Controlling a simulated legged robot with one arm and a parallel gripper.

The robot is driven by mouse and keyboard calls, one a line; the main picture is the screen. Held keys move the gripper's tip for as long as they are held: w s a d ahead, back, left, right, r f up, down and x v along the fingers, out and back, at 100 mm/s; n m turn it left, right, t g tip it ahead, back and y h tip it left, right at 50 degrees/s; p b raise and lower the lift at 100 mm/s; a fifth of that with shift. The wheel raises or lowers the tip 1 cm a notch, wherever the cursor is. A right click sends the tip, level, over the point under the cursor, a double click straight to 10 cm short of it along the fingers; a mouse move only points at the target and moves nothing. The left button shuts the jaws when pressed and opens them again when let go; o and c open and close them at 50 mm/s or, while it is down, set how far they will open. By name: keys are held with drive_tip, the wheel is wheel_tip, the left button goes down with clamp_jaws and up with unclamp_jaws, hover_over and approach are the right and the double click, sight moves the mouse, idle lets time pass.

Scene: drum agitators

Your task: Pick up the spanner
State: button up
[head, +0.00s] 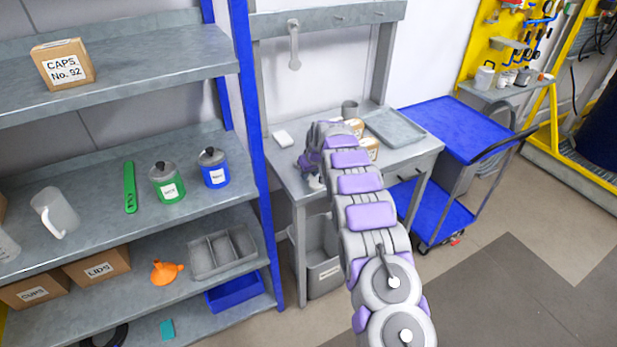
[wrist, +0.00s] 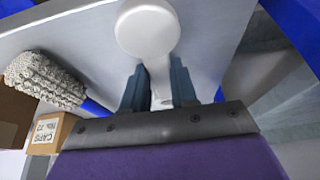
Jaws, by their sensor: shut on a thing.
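My gripper (wrist: 158,80) is shut on a pale, round-ended tool (wrist: 147,28), whose narrow shank runs between the two blue-grey fingers. I cannot tell for sure that this is the spanner. In the head view my gripper (head: 311,168) is over the left part of the grey workbench (head: 290,175), largely hidden by my arm, with a small pale bit (head: 316,182) showing beneath it. A grey, long-handled tool (head: 294,45) hangs from the rail above the bench. A long green flat tool (head: 130,187) lies on the middle shelf.
A small carton (wrist: 48,132) and a knitted pale thing (wrist: 45,82) are left of my fingers. A blue trolley (head: 450,128) stands right; shelving (head: 200,250) stands left.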

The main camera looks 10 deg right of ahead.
sight(309, 178)
clamp_jaws()
drive_tip(key=shift+r+p, duration=0.65)
drive_tip(key=shift+r, duration=1.25)
drive_tip(key=shift+s+a+f, duration=0.1)
drive_tip(key=shift+s+a, duration=0.1)
drive_tip(key=shift+s, duration=0.4)
drive_tip(key=s+a+p, duration=0.1)
drive_tip(key=s+a, duration=0.1)
drive_tip(key=s, duration=0.5)
drive_tip(key=s+a+r+p, duration=0.1)
drive_tip(key=s, duration=0.6)
drive_tip(key=shift+s+a+r, duration=0.15)
drive_tip(key=shift+a+r, duration=0.05)
drive_tip(key=shift+a, duration=0.15)
